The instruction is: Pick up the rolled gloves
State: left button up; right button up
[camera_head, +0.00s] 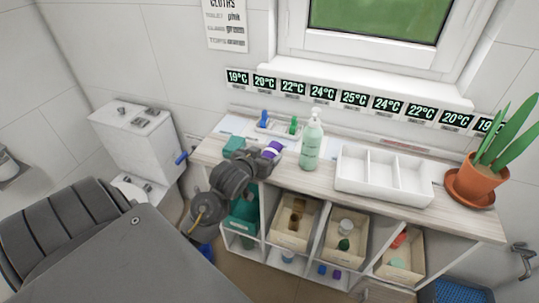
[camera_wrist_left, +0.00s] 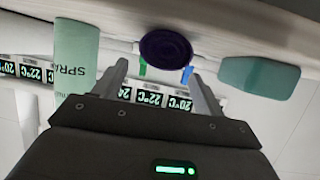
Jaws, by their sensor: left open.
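The rolled gloves (camera_head: 273,147) are a small purple roll on the cart top, left of the pump bottle. In the left wrist view, which looks upside down, they show as a dark purple round shape (camera_wrist_left: 165,48) just beyond and between the fingertips. My left gripper (camera_head: 266,155) is at the near side of the gloves and partly hides them. In the left wrist view its two fingers (camera_wrist_left: 163,72) are spread apart with nothing held between them. I cannot tell whether a finger touches the gloves. My right gripper is not in view.
A green pump bottle (camera_head: 312,142) stands close to the right of the gloves. A teal item (camera_head: 234,146) lies to the left. Blue and green items (camera_head: 293,125) stand behind. A white divided tray (camera_head: 384,174) and potted plant (camera_head: 478,180) fill the right side.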

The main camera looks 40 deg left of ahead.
aim_at(269, 152)
pick_arm(q)
jog(key=x, duration=0.4)
jog(key=shift+w+f, duration=0.1)
jog(key=shift+f, duration=0.1)
jog(key=shift+d, duration=0.1)
jog(key=shift+c, duration=0.4)
jog(key=c, duration=1)
